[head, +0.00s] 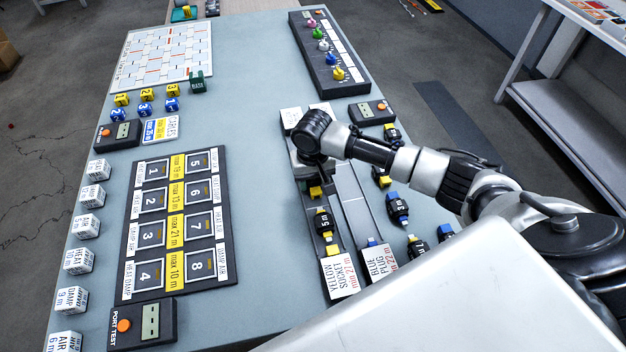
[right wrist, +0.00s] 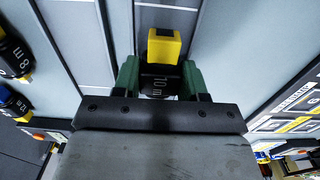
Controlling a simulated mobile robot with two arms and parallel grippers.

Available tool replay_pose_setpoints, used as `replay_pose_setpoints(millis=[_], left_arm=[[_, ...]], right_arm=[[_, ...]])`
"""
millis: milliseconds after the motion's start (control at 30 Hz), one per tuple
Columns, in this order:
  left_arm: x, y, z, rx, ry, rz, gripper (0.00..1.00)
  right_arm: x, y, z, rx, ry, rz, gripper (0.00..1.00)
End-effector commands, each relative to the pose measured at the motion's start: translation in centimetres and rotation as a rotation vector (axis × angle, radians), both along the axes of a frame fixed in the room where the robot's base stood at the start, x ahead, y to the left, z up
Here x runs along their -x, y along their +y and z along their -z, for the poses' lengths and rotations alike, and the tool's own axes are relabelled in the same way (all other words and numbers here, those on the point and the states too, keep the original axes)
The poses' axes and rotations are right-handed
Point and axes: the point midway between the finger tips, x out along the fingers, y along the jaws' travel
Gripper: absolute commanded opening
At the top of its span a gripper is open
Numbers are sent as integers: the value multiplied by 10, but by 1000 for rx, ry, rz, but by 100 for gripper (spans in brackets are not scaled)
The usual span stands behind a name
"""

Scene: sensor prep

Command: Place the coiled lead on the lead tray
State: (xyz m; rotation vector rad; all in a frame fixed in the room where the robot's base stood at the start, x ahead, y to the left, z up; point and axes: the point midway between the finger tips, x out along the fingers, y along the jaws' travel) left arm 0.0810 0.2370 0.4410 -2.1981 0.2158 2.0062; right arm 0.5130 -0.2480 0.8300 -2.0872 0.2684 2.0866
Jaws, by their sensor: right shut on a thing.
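My right gripper (head: 312,172) is over the far half of the lead tray (head: 352,200), near its left lane. In the right wrist view, the green fingers of my right gripper (right wrist: 158,82) are shut on a dark coiled lead (right wrist: 160,82) marked 10 m, with a yellow end (right wrist: 164,46). Whether this lead touches the surface below, I cannot tell. A 5 m lead (head: 324,222) with yellow ends lies in the left lane, by the YELLOW SOCKET label (head: 341,274). The BLUE PLUG label (head: 380,262) ends the right lane. My left gripper is not in view.
Several other leads, one a 3 m lead (head: 397,208), lie right of the tray. A numbered board (head: 175,222) and white blocks (head: 78,260) are to the left. A tester (head: 372,112) and a knob panel (head: 330,52) stand beyond. Bare table lies between board and tray.

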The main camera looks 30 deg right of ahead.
Motion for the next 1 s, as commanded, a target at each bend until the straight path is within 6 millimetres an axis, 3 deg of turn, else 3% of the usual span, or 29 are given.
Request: replay_pose_setpoints(millis=[433,467,600,867,1000], left_arm=[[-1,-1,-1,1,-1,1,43],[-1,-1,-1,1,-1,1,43],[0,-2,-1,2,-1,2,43],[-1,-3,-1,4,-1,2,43],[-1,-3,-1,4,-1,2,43]], right_arm=[[0,0,10,-1,0,-1,17],[0,0,10,-1,0,-1,45],[0,0,10,-1,0,-1,67],[0,0,9,-1,-1,-1,68],[-1,0,0,-2,-5,-1,68]])
